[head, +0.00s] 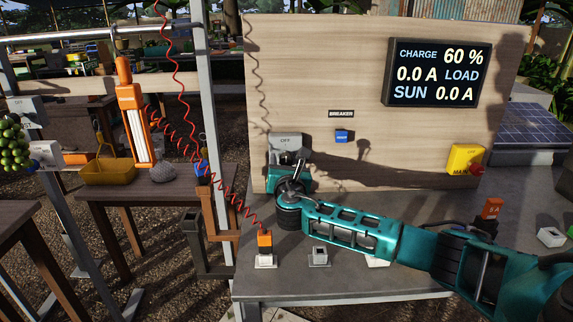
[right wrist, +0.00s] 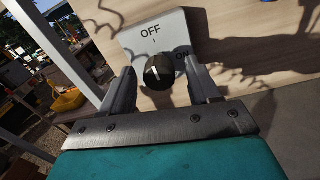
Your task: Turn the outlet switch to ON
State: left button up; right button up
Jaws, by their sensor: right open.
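The outlet switch (head: 284,140) is a light grey box on the wooden panel, left of centre in the head view. In the right wrist view its black round knob (right wrist: 158,71) has a white pointer line directed up toward the word OFF; ON is printed to the right, partly behind a finger. My right gripper (right wrist: 164,78) is open, with one finger on each side of the knob. Whether the fingers touch it is not clear. In the head view the right gripper (head: 291,166) covers the lower part of the switch and hides the knob. My left gripper is not in view.
A blue breaker (head: 341,136) and a display (head: 438,73) reading CHARGE 60 %, 0.0 A are on the panel. A yellow box with a red knob (head: 466,159) is at right. An orange plug (head: 264,240) with a coiled red cord stands on the grey bench (head: 330,283).

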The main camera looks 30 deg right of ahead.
jog(key=c, duration=1)
jog(key=shift+c, duration=0.2)
